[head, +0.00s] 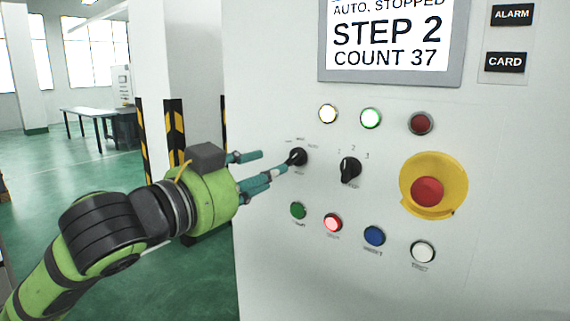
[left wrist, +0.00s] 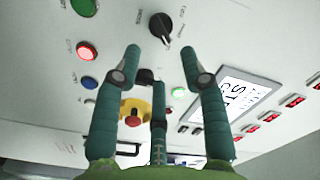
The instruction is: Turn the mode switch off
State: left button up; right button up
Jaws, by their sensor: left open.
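The mode switch (head: 297,157) is a black rotary knob at the left of the white panel, with small labels around it, one reading like AUTO. It also shows in the left wrist view (left wrist: 161,27), just beyond the fingertips. My left gripper (head: 273,165) is open and empty in front of the knob, coming from the left. In the left wrist view, two fingers (left wrist: 160,52) stand spread on either side of the line to the knob, with a third below. I cannot tell whether a fingertip touches it. My right gripper is not in view.
A second black selector (head: 350,169) and a red emergency button on a yellow base (head: 427,190) sit to the right. Lamps are above, and coloured buttons (head: 333,222) below. The screen (head: 391,42) reads AUTO, STOPPED, STEP 2. A striped post (head: 174,130) stands behind my arm.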

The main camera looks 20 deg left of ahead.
aim_at(294, 160)
pick_arm(q)
jog(key=p+x, duration=0.1)
jog(key=x, duration=0.6)
jog(key=shift+s, duration=0.1)
grip_shut()
